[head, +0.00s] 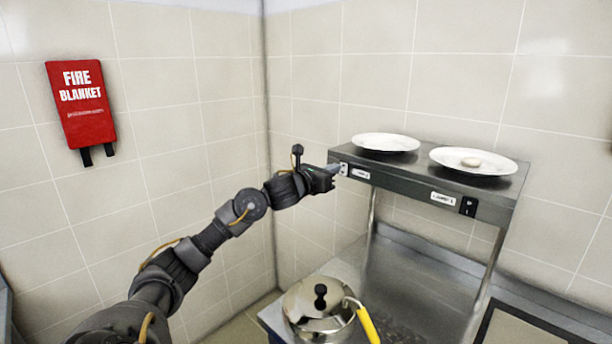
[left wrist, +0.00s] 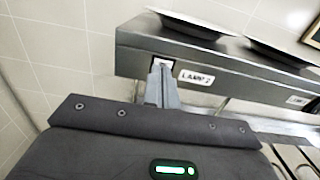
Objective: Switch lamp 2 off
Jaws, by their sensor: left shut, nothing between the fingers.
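The lamp 2 switch (head: 344,169) is a small rocker plate at the left end of the metal shelf's front face. My right gripper is not in view.
The shelf (head: 415,187) carries two white plates, the right plate (head: 495,169) with a small pale item on it. A second label (head: 443,198) and dark switch (head: 468,206) sit farther right. Below stands a lidded pot (head: 311,307) with a yellow handle. A fire blanket (head: 80,105) hangs left.

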